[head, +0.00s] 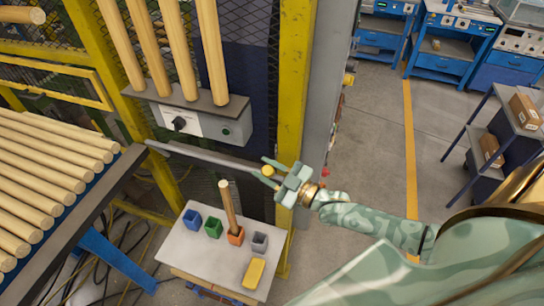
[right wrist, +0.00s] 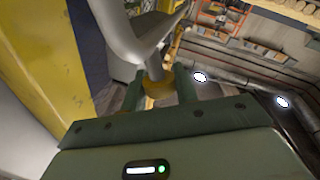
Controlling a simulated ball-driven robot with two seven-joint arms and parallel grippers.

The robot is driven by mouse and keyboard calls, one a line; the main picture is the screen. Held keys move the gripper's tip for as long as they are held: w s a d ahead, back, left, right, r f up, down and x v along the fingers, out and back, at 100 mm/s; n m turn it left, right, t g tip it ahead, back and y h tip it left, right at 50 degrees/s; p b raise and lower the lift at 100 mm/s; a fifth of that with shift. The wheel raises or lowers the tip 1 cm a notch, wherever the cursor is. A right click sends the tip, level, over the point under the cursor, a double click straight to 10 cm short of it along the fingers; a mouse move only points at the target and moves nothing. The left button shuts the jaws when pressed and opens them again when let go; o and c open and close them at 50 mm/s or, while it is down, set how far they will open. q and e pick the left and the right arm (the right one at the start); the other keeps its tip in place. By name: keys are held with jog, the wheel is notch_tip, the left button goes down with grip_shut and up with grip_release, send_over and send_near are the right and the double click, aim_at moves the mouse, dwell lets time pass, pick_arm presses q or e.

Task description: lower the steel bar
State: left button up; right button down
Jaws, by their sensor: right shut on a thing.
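The steel bar (head: 205,157) is a long grey bar in the head view. It runs from beside the log rack's corner on the left, sloping slightly down in the picture, to my right gripper (head: 268,172). My right gripper is shut on the bar's right end, around a yellow grip (right wrist: 158,92) that shows between its fingers in the right wrist view. The grey metal of the bar (right wrist: 133,38) rises beyond the fingers there. The fingers partly hide the grip in the head view. My left gripper is not in view.
A small table (head: 180,247) below the bar carries coloured cups, one with a wooden rod (head: 228,205), and a yellow block (head: 254,273). A control box (head: 200,118) sits behind the bar. A yellow post (head: 293,90) stands close behind my gripper. A rack of logs (head: 50,165) is left.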

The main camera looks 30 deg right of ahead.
jog(key=s+a+f+n+y+b, duration=0.2)
jog(key=s+a+f+n+b, duration=0.1)
jog(key=f+n+b, duration=0.5)
jog(key=s+a+f+n+y+b, duration=0.2)
jog(key=s+a+f+n+b, duration=0.2)
jog(key=f+n+b, duration=0.4)
jog(key=shift+s+a+f+g+y+b, duration=0.35)
jog(key=shift+a+f+b, duration=0.55)
jog(key=shift+b, duration=0.75)
jog(key=shift+w+d+f, duration=0.1)
jog(key=shift+f, duration=0.05)
jog(key=c, duration=1.4)
grip_release()
jog(key=shift+c, duration=0.2)
jog(key=shift+o, duration=0.5)
